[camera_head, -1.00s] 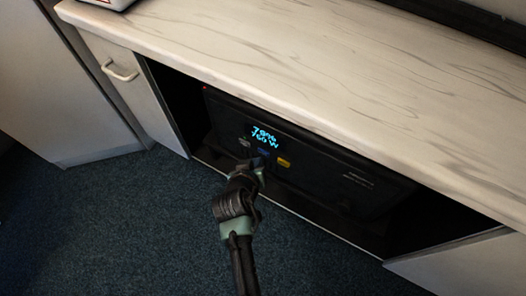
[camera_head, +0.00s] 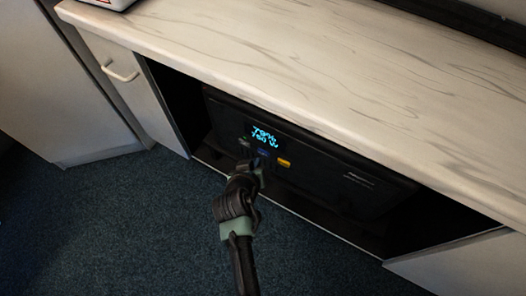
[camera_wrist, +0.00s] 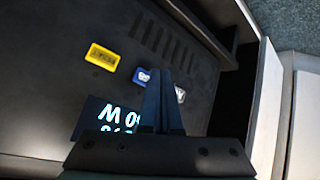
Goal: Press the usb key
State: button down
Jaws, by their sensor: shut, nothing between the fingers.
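The black power unit (camera_head: 345,180) has a lit display (camera_head: 264,136) and a row of three small keys. In the head view these are a pale greenish key (camera_head: 244,142), a blue key (camera_head: 263,153) and a yellow key (camera_head: 284,162). The wrist view shows the yellow key (camera_wrist: 103,58), the blue key (camera_wrist: 142,76) and a pale key (camera_wrist: 180,94). I cannot read their labels surely, so I cannot tell which is the usb key. My gripper (camera_wrist: 160,75) is shut and empty. Its tips overlap the blue key's edge; contact is unclear.
The unit stands in an open recess below a marbled countertop (camera_head: 300,70). A cabinet door with a handle (camera_head: 119,72) is at the left, and a pale panel (camera_head: 470,268) at the lower right. The carpet (camera_head: 110,225) in front is clear.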

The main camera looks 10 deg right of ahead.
jog(key=shift+w+d, duration=0.1)
jog(key=shift+w, duration=0.05)
dwell(0.7)
jog(key=shift+w+d, duration=0.15)
jog(key=shift+w, duration=0.05)
jog(key=shift+w+d, duration=0.25)
jog(key=shift+w, duration=0.1)
dwell(0.7)
dwell(0.3)
jog(key=shift+s+a+p, duration=0.35)
jog(key=shift+s+a, duration=0.15)
jog(key=shift+s, duration=0.2)
jog(key=s+a, duration=0.1)
jog(key=s, duration=0.1)
jog(key=s+a+p, duration=0.1)
jog(key=s+a, duration=0.1)
dwell(0.3)
dwell(0.8)
